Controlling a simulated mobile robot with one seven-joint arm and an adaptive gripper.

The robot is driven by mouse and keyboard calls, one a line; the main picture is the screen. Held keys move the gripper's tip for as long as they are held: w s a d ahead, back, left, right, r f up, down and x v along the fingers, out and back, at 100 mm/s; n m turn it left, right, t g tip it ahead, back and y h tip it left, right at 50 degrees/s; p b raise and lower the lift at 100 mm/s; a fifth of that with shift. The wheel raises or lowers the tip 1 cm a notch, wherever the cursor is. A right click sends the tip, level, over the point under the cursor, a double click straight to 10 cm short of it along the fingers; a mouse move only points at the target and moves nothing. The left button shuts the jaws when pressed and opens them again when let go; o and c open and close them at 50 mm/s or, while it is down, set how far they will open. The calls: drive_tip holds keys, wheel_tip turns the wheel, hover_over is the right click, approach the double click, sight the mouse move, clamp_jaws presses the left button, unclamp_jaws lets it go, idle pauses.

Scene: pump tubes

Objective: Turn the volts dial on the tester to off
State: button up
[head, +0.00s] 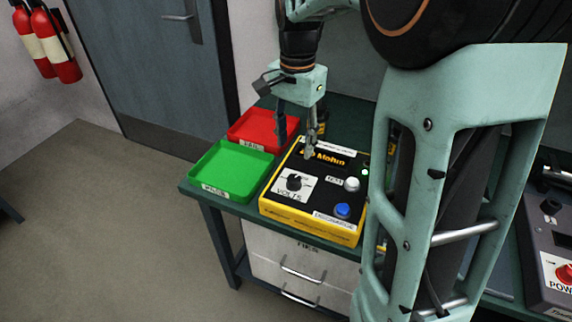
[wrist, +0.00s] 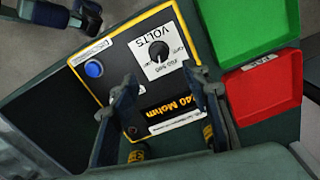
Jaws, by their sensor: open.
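The tester (head: 330,217) is a yellow-edged box with a black top on the green bench; it also shows in the wrist view (wrist: 125,45). Its volts dial (head: 294,182) is a black knob on a white plate at the front left of the top. In the wrist view the dial (wrist: 158,50) lies just beyond the fingertips; its exact setting is too small to read. My gripper (head: 296,147) is open and empty, pointing down above the back part of the tester. Its two fingers (wrist: 160,76) are spread wide, apart from the dial.
A green tray (head: 240,188) and a red tray (head: 285,145) sit left of the tester. The tester also carries a blue button (head: 342,210) and a white button (head: 352,184). My arm hides the bench to the right. A grey power box (head: 545,240) stands at far right.

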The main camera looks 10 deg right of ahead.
sight(294, 177)
wheel_tip(294, 177, down, 11)
drive_tip(key=shift+r+b, duration=0.15)
drive_tip(key=shift+b, duration=0.35)
drive_tip(key=shift+c, duration=0.5)
drive_tip(key=c, duration=1.1)
